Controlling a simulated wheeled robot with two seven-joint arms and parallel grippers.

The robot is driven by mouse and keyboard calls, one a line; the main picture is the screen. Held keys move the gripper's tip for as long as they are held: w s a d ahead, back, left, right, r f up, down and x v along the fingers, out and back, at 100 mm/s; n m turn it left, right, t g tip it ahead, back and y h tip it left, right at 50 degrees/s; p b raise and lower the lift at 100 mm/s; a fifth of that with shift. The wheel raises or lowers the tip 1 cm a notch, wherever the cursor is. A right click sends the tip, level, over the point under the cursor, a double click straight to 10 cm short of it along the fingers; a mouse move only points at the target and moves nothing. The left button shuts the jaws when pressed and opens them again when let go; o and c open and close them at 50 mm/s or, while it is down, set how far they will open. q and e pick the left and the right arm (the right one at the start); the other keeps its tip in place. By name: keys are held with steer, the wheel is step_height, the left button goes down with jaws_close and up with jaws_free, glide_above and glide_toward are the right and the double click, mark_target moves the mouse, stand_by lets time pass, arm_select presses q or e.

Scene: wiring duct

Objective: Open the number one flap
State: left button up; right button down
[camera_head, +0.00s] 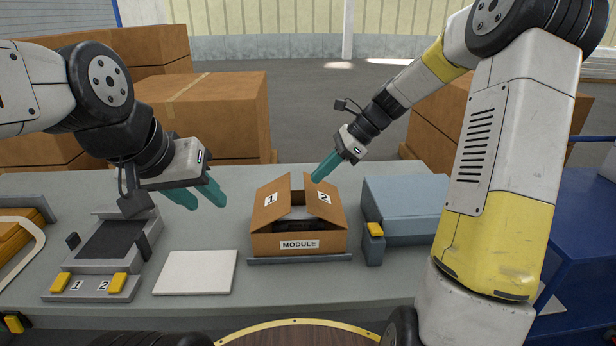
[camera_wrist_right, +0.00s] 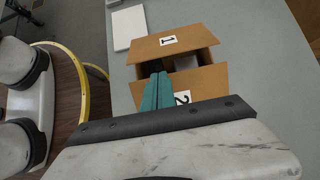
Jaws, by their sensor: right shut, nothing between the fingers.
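A brown cardboard box (camera_head: 300,240) labelled MODULE stands on the grey table. Its number one flap (camera_head: 271,205) is on the left and its number two flap (camera_head: 324,205) on the right. Both are tilted, with a gap between them showing dark contents. In the right wrist view flap one (camera_wrist_right: 185,41) lies beyond the gap and flap two (camera_wrist_right: 205,85) is nearer. My right gripper (camera_head: 317,179) is shut and empty at the far end of flap two; contact is unclear. Its fingertips (camera_wrist_right: 158,78) overlap the gap there. My left gripper (camera_head: 202,200) is open and empty, left of the box.
A white pad (camera_head: 196,272) lies left of the box. A grey fixture with yellow buttons one and two (camera_head: 92,285) stands further left. A blue-grey case (camera_head: 405,208) is close on the right. Large cartons (camera_head: 215,112) stand behind the table.

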steer(key=x, duration=0.8)
steer(key=shift+a+f, duration=0.25)
steer(key=shift+f, duration=0.05)
steer(key=shift+r, duration=0.15)
step_height(320, 180, up, 5)
steer(key=h, duration=0.6)
glide_above(278, 202)
steer(key=shift+r, duration=0.2)
steer(key=a+r+h, duration=0.1)
steer(key=a+h, duration=0.5)
steer(key=a, duration=0.3)
steer(key=shift+r+h, duration=0.4)
steer(key=shift+a, duration=0.15)
steer(key=shift+r, duration=0.15)
